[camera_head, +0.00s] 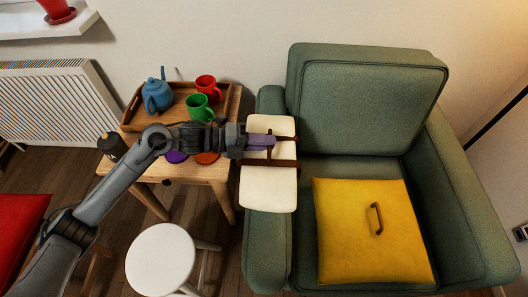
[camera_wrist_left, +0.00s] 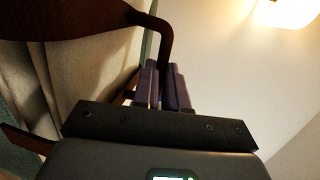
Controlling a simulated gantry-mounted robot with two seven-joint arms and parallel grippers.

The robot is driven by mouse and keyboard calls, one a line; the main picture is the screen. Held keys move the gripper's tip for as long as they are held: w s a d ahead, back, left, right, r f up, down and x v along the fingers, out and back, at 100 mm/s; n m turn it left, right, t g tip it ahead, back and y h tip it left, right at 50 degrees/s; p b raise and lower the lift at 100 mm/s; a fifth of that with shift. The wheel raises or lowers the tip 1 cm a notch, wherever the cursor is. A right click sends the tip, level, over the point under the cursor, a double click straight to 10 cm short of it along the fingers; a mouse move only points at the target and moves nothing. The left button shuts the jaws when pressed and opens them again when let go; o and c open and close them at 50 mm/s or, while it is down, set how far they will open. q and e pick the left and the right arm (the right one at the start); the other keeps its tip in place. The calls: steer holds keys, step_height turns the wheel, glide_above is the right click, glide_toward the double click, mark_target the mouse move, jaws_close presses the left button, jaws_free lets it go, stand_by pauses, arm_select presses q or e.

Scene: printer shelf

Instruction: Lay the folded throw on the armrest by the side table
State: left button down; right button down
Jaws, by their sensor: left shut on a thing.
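The folded throw (camera_head: 268,190) is a cream, thick rectangle with brown straps and a brown handle. In the head view it lies lengthwise over the near-table armrest (camera_head: 267,250) of the green armchair. I cannot tell whether it touches the armrest. My left gripper (camera_head: 272,143) reaches over the side table (camera_head: 220,175) from the left and is shut on the throw's handle. In the left wrist view the purple fingers (camera_wrist_left: 165,88) meet the brown handle (camera_wrist_left: 166,45), with the cream throw (camera_wrist_left: 80,75) at the left. My right gripper is not in view.
A wooden tray (camera_head: 131,113) on the table holds a blue teapot (camera_head: 157,95), a red mug (camera_head: 206,86) and a green mug (camera_head: 197,108). A yellow cushion (camera_head: 345,235) with a handle lies on the seat. A white stool (camera_head: 160,257) stands in front of the table.

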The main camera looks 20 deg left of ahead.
mark_target(265, 151)
arm_select(q)
steer(key=f, duration=0.1)
steer(key=f+b, duration=0.1)
steer(key=f, duration=0.1)
steer(key=shift+d+f+b, duration=0.25)
steer(key=shift+f+b, duration=0.05)
steer(key=shift+f, duration=0.1)
steer(key=shift+a, duration=0.1)
steer(key=shift+w, duration=0.1)
steer(key=shift+f, duration=0.3)
steer(key=c, duration=1.6)
jaws_free()
steer(key=shift+f, duration=0.2)
steer(key=o, duration=0.4)
steer(key=shift+o, duration=0.2)
steer(key=shift+r, duration=0.1)
